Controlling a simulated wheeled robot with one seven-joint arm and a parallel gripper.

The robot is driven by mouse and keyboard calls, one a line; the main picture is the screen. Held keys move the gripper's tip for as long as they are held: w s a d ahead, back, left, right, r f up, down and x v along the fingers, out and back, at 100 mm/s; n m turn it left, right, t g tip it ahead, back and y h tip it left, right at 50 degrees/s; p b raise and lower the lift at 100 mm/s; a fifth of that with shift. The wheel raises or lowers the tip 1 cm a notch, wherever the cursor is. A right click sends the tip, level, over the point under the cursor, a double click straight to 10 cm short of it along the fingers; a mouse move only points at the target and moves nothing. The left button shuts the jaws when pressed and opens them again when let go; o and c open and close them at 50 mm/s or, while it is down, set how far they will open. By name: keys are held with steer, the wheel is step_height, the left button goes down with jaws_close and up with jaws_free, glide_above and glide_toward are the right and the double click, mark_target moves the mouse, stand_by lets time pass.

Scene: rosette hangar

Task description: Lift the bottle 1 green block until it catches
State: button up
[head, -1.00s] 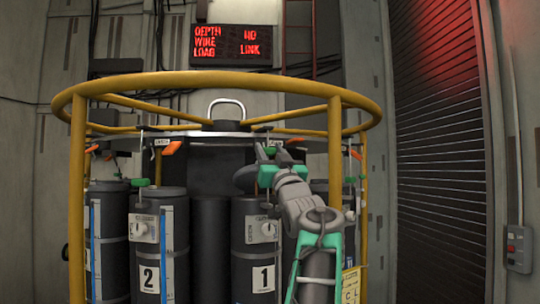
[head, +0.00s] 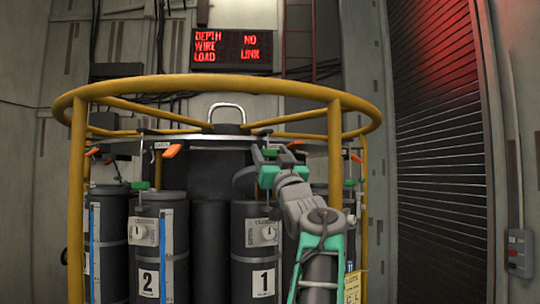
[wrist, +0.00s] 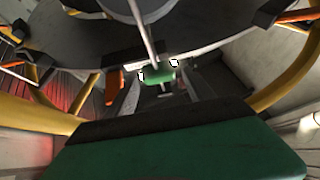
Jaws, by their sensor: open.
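Bottle 1 (head: 262,270) is a dark upright cylinder with a white "1" label and a dial plate, inside the yellow frame. The green block (wrist: 160,76) shows in the wrist view on a thin vertical rod, below the edge of a dark round plate. My gripper (wrist: 158,71) is open, with its pale fingertips on either side of the block; I cannot tell whether they touch it. In the head view my gripper (head: 262,160) is above bottle 1, below the frame's top ring, and largely hides the block area.
The yellow ring frame (head: 210,83) and its posts surround the bottles. Bottle 2 (head: 148,265) stands to the left. An orange lever (wrist: 113,88) is close to the left of the block. A sign (head: 232,50) reads "NO LINK". A shutter (head: 445,150) is at right.

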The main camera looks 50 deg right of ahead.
steer(key=b+v, duration=0.8)
steer(key=shift+s+f, duration=0.1)
stand_by(0.4)
